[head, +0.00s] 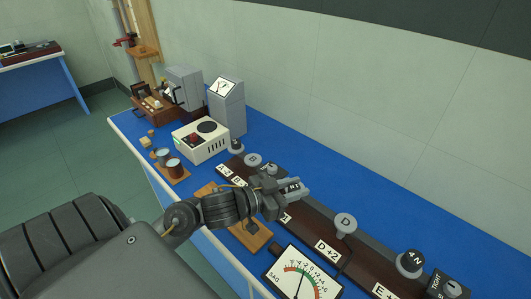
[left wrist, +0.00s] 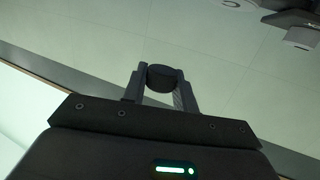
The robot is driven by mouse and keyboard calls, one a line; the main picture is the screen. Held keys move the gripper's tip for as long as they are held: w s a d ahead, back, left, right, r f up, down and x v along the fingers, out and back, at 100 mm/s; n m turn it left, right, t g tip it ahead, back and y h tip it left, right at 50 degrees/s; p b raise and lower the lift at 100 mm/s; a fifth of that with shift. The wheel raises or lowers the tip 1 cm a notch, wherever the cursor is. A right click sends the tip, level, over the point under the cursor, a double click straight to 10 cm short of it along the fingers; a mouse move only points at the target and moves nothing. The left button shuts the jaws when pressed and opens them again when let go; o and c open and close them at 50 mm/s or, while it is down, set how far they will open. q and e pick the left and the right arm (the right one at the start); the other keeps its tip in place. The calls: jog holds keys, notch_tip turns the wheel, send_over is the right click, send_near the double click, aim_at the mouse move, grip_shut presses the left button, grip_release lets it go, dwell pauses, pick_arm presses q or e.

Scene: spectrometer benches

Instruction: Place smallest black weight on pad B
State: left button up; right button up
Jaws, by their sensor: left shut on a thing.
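My left gripper (head: 294,187) reaches in from the left over the long dark board (head: 315,222). It is shut on a small black weight (head: 293,186) with white marking I cannot read. The weight's dark round body also shows between the two fingers in the left wrist view (left wrist: 161,77). A pale round pad (head: 254,160) stands near the "B" label, its letter unclear. Another black weight (head: 236,144) stands at the board's far end, by the "A" label. A larger weight marked "4 N" (head: 410,259) stands nearer, on the right. My right gripper is not in view.
The "D" pad (head: 346,222) is bare. A dial meter (head: 301,277) stands in front of the board. A white instrument box (head: 200,139) and a grey meter tower (head: 226,105) stand beyond its far end. The blue bench top (head: 335,180) behind the board is clear.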

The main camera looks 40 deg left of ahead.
pick_arm(q)
jog(key=a+r+n+t+y+p, duration=0.2)
jog(key=a+r+n+y, duration=0.15)
jog(key=a+r, duration=0.2)
jog(key=n+y+b, duration=0.3)
jog(key=y+b, duration=0.2)
jog(key=b, duration=0.4)
send_over(253, 159)
jog(key=f, duration=0.9)
jog(key=shift+s+d+f, duration=0.15)
jog(key=shift+s+d, duration=0.1)
jog(key=shift+s, duration=0.05)
jog(key=shift+w+a+f, duration=0.3)
jog(key=shift+w+f, duration=0.05)
jog(key=shift+f, duration=1.7)
